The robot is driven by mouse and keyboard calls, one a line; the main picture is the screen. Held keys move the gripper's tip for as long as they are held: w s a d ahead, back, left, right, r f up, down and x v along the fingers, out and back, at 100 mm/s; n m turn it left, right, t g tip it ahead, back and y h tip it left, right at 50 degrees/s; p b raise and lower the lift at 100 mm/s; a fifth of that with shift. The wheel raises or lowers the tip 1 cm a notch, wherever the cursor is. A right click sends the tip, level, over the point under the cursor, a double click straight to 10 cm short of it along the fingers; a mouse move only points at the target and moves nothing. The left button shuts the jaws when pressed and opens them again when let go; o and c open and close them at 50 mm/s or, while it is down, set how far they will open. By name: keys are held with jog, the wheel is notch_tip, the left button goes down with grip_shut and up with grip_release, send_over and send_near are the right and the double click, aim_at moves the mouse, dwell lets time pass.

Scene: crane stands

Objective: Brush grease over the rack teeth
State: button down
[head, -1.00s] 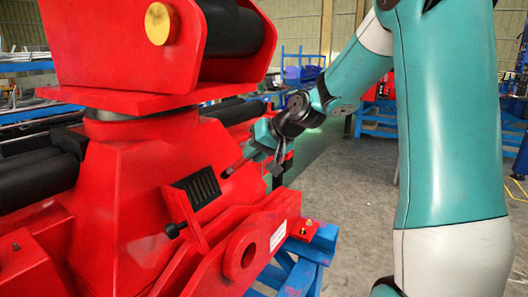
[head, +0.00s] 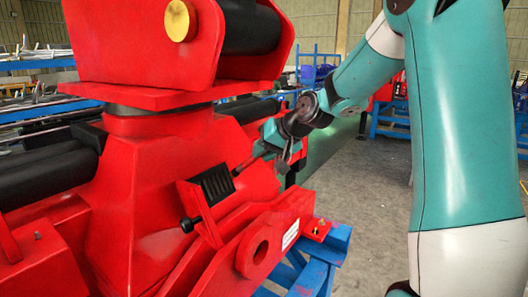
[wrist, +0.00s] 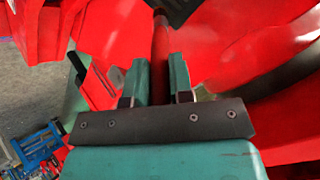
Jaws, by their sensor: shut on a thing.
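The rack (head: 216,185) is a black block with ridged teeth, set on a red plate on the side of the red crane part. A corner of it shows at the top of the wrist view (wrist: 180,8). My gripper (head: 270,150) is just right of the rack and above it. It is shut on a thin brush with a dark red handle (wrist: 160,45); its fingers show in the wrist view (wrist: 158,78). The brush (head: 247,164) slants down-left, its end by the rack's upper right edge. I cannot tell whether it touches the teeth. The bristles are not clear.
The big red crane body (head: 140,190) fills the left. The grey floor (head: 370,190) at right looks open.

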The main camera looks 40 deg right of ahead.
jog(key=shift+w+a+f, duration=0.15)
jog(key=shift+w+f, duration=0.05)
jog(key=shift+w, duration=0.2)
jog(key=shift+w+a+f, duration=0.15)
jog(key=shift+w, duration=0.2)
jog(key=shift+a, duration=0.1)
